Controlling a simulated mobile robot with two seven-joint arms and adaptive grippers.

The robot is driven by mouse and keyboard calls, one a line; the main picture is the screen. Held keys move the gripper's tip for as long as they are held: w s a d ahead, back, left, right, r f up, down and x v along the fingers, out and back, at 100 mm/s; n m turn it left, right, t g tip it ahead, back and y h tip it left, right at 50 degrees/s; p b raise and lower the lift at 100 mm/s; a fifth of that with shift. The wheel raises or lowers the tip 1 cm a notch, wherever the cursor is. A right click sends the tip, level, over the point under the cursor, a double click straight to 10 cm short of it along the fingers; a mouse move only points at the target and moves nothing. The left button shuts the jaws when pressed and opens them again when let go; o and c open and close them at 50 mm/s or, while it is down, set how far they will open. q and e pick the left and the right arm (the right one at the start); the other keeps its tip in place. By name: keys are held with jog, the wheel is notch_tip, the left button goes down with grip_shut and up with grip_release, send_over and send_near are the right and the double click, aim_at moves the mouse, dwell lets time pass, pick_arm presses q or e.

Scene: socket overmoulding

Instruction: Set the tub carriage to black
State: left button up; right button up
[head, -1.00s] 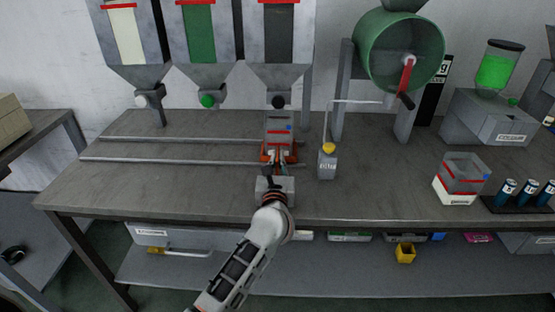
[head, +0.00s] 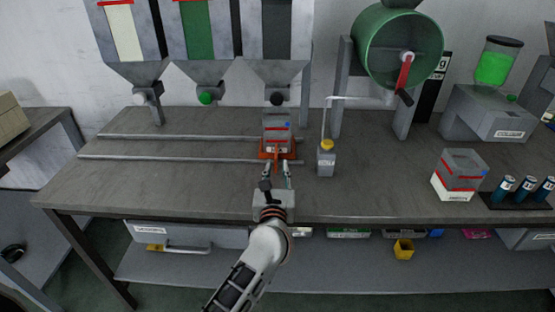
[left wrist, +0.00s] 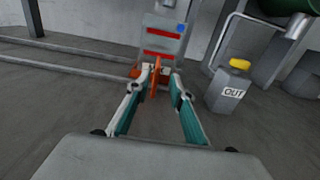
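The tub carriage (head: 264,153) is orange and sits at the right end of the rails, below the hopper with the dark window (head: 277,34) and black knob (head: 278,99). A grey tub (head: 277,128) with red lines and a blue mark stands upright on it. In the left wrist view an orange upright tab (left wrist: 156,78) of the carriage shows between the fingertips. My left gripper (head: 276,170) is in front of the carriage, its fingers apart, with gaps beside the tab in the left wrist view (left wrist: 158,88). My right gripper is not in view.
Two rails (head: 180,158) run left below hoppers with white (head: 140,98) and green (head: 205,98) knobs. A grey OUT bottle (head: 326,163) with a yellow cap stands close right of the carriage. A second tub (head: 460,176) is farther right. The bench's left front is clear.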

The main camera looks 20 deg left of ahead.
pick_arm(q)
jog(key=v, duration=0.6)
jog(key=shift+d, duration=0.1)
